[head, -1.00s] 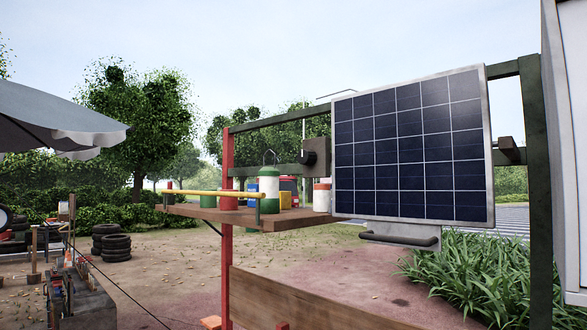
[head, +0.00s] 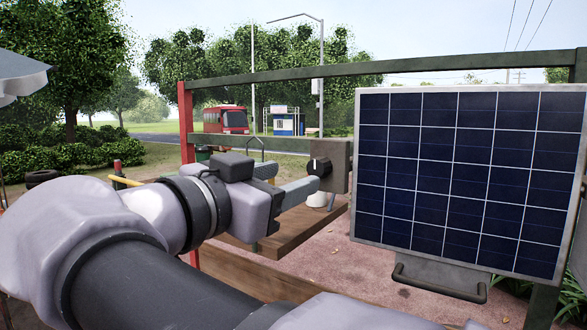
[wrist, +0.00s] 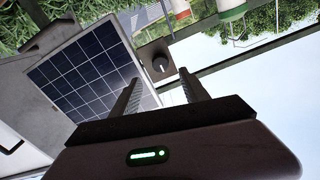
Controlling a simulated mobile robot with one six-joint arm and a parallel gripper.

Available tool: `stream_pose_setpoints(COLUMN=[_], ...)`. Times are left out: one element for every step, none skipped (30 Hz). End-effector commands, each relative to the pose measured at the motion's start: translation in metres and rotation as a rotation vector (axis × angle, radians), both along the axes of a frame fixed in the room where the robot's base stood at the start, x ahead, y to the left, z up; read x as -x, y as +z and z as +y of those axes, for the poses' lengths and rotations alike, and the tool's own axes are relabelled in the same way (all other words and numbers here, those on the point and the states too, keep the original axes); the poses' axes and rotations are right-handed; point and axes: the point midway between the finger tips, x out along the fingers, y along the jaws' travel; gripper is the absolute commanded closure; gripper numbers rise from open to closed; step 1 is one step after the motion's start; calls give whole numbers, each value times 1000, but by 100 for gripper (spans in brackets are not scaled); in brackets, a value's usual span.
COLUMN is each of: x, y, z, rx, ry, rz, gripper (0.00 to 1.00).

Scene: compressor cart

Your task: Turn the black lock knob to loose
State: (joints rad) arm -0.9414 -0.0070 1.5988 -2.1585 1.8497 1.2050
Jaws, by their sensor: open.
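The black lock knob (head: 318,167) sticks out from the left face of a grey-brown box (head: 340,165) just left of the solar panel (head: 460,180). A pale mark shows on the knob. In the wrist view the knob (wrist: 160,65) appears between my two fingers, beyond their tips. My gripper (head: 297,178) is open and empty, a short way left of the knob, pointing at it. In the wrist view my gripper (wrist: 159,79) has its fingers spread on both sides of the knob, with no contact visible. My arm hides part of the shelf.
Green frame rails (head: 300,72) run above and behind the box. A wooden shelf (head: 290,228) lies below my gripper, and a red post (head: 186,130) stands to the left. A dark handle (head: 440,285) hangs under the panel.

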Motion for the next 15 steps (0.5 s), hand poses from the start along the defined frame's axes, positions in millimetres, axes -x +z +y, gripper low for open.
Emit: stream_pose_setpoints(x=[-12,-20,-29,-35,-40,-47,-51,-55,-59,-61,-63,-65,-66,-66,-67], y=[1,1,1,1,1,1,1,1,1,1,1,1,1,1,0], z=[-10,-15,-20,-24,-28,-32,-35,-37,-40,-41,-42,-43,-44,-44,-45], rx=[2,1,2,2,1,1,2,1,1,1,2,3,2,1,1], ry=[-6,-6,-6,-6,-5,-4,-3,-3,-2,-2,-1,0,0,-1,0], rz=[2,2,1,3,2,2,2,2,1,1,2,2,1,2,2], gripper=[47,47,47,47,47,47,47,47,47,47,47,47,47,47,47])
